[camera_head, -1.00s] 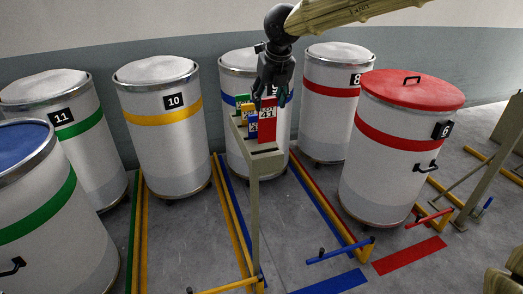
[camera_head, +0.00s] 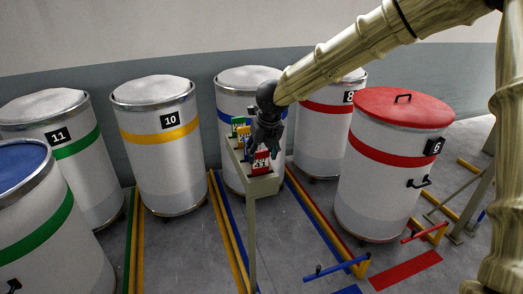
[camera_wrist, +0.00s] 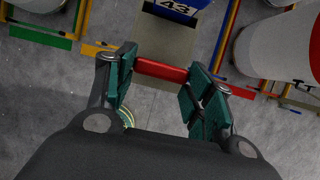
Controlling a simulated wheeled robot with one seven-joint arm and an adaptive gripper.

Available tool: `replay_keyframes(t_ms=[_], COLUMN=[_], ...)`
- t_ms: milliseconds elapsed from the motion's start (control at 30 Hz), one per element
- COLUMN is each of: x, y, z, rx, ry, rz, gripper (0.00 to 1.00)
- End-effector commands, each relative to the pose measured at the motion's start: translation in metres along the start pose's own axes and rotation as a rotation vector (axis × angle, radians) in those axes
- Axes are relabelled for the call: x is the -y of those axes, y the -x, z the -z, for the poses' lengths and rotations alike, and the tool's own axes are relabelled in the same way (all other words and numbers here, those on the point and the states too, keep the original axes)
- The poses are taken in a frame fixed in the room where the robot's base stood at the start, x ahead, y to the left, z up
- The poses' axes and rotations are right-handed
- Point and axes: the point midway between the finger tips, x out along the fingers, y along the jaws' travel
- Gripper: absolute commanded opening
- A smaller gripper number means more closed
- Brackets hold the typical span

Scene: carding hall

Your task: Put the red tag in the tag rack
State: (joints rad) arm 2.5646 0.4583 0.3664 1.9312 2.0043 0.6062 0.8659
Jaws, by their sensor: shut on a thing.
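The red tag (camera_head: 261,164), numbered 41, is between the teal fingers of my gripper (camera_head: 266,140). In the wrist view the tag (camera_wrist: 162,70) shows edge-on as a red bar between both fingertips. The tag rack (camera_head: 261,187) is a beige bar on a post. The tag is upright over the rack's near end, its lower edge close to the rack top. I cannot tell whether it is seated in a slot. A blue tag (camera_wrist: 178,8), numbered 43, stands in the rack beyond it. A green tag (camera_head: 238,121) stands farther back. My gripper partly hides the rack's middle.
White drums with coloured bands stand behind and beside the rack, such as drum 10 (camera_head: 160,155) and the red-lidded drum 6 (camera_head: 390,175). Coloured floor lines and low bars, one blue-handled (camera_head: 335,268), lie around the post.

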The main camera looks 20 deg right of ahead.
Motion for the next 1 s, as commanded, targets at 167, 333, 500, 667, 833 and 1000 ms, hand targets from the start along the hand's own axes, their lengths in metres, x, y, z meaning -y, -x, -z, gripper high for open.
replay_keyframes(t_ms=[167,333,500,667,833,1000], x=[0.001,0.0,0.001,0.001,0.001,0.001], y=[-0.001,-0.002,-0.002,-0.002,0.004,0.023], z=[0.001,0.001,0.001,0.001,0.0,0.0], rx=[0.0,0.0,0.0,0.0,0.002,0.004], ry=[-0.001,-0.001,-0.001,-0.001,-0.002,-0.003], rz=[0.0,0.0,0.0,0.0,-0.001,-0.002], gripper=[0.29,0.68,0.74,0.74,0.74,0.74])
